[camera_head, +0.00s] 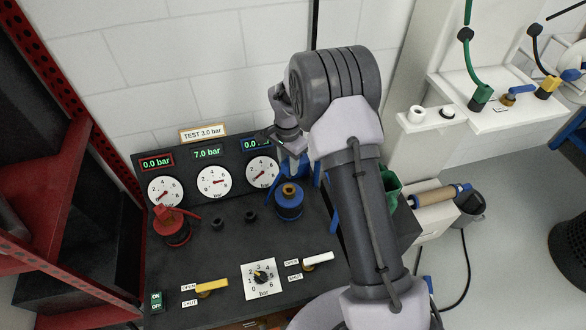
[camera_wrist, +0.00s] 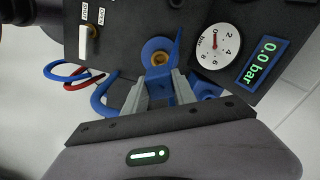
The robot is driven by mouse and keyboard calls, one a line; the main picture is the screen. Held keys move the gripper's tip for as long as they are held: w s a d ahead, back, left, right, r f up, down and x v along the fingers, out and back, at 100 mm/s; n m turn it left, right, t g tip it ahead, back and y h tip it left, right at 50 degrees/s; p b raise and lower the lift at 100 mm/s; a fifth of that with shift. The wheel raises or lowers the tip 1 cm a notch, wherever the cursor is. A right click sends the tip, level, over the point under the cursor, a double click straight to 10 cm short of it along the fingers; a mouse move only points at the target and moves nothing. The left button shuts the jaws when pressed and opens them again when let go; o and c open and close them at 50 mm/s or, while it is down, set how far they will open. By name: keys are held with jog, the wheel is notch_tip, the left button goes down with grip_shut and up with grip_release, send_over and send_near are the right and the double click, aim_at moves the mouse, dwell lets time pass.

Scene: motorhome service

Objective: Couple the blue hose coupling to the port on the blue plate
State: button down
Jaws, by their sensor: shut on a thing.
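My gripper (camera_wrist: 160,88) is shut on the blue hose coupling (camera_wrist: 160,90), which shows between the two fingers in the wrist view. In the head view the gripper (camera_head: 290,150) is above the right part of a dark test panel, and the blue coupling (camera_head: 295,168) is partly hidden by it. The port on the blue plate (camera_head: 288,198) is a round blue fitting with a brass centre, just below the coupling. It also shows in the wrist view (camera_wrist: 158,52), directly ahead of the fingertips. I cannot tell whether coupling and port touch. A blue hose (camera_wrist: 101,102) loops beside the gripper.
The panel (camera_head: 232,240) carries a red fitting (camera_head: 175,228), gauges, a yellow lever (camera_head: 211,286), a white lever (camera_head: 318,259) and a dial (camera_head: 260,277). A red shelf stands left. A white ledge (camera_head: 515,118) with green and yellow couplings stands right.

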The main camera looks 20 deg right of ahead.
jog(key=shift+f, duration=0.15)
jog(key=shift+f+b, duration=2.3)
jog(key=shift+f, duration=0.45)
jog(key=shift+f+b, duration=0.2)
jog(key=shift+b, duration=0.1)
jog(key=shift+f+b, duration=1.45)
jog(key=shift+f, duration=0.4)
jog(key=c, duration=0.9)
grip_release()
notch_tip(320, 180, up, 18)
jog(key=p, duration=0.7)
send_over(288, 162)
jog(key=shift+s+f, duration=0.1)
jog(key=shift+f, duration=0.1)
